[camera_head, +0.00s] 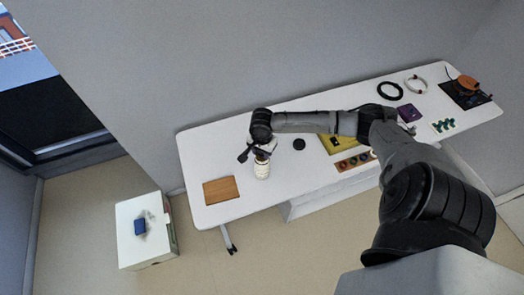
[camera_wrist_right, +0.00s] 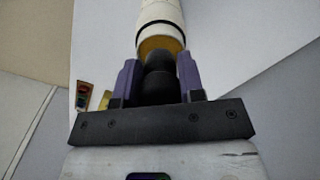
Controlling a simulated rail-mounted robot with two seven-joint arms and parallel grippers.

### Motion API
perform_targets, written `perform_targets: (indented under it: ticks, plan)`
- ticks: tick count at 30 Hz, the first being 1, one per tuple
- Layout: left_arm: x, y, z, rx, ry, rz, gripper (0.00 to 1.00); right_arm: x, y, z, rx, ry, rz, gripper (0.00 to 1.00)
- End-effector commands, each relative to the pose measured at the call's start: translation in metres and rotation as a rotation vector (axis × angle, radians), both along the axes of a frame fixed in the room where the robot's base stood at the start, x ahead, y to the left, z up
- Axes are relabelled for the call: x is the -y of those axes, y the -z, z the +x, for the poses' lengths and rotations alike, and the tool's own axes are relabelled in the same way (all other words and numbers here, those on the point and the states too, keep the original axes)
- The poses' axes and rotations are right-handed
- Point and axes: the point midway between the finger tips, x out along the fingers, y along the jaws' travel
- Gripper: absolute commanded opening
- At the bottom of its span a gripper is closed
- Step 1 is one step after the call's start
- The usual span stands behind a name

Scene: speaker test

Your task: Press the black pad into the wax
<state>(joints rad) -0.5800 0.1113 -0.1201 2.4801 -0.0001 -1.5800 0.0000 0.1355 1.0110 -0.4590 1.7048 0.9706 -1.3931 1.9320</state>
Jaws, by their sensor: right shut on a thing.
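My right gripper (camera_head: 261,152) is over the left part of the white table. In the right wrist view its two fingers (camera_wrist_right: 160,85) are shut on a dark, rounded thing (camera_wrist_right: 158,78). I cannot tell whether this is the black pad. Just beyond it is a white cylinder (camera_wrist_right: 160,14) with a black band and a yellow-brown end; it also shows below the gripper in the head view (camera_head: 262,171). I cannot tell whether they touch, or whether the yellow-brown part is the wax. A flat black disc (camera_head: 299,144) lies to the right. My left gripper is not in view.
A brown board (camera_head: 220,190) lies on the white table (camera_head: 208,150), left of the gripper. A yellow item (camera_head: 331,144), a tray of coloured pieces (camera_head: 355,161), a black ring (camera_head: 390,90) and a white ring (camera_head: 415,84) are to the right. A white box (camera_head: 128,215) stands on the floor.

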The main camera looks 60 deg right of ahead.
Motion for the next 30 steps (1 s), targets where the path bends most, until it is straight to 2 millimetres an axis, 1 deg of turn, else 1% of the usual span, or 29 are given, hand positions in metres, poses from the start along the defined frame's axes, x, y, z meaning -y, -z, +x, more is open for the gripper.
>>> perform_targets:
  ticks: [16,30]
  plan:
    - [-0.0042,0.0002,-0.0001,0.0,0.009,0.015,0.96,0.0,0.002,0.0,0.0,0.0,0.0,0.17]
    - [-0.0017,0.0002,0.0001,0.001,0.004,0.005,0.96,-0.0003,0.0075,0.0001,0.0,0.0,0.001,0.17]
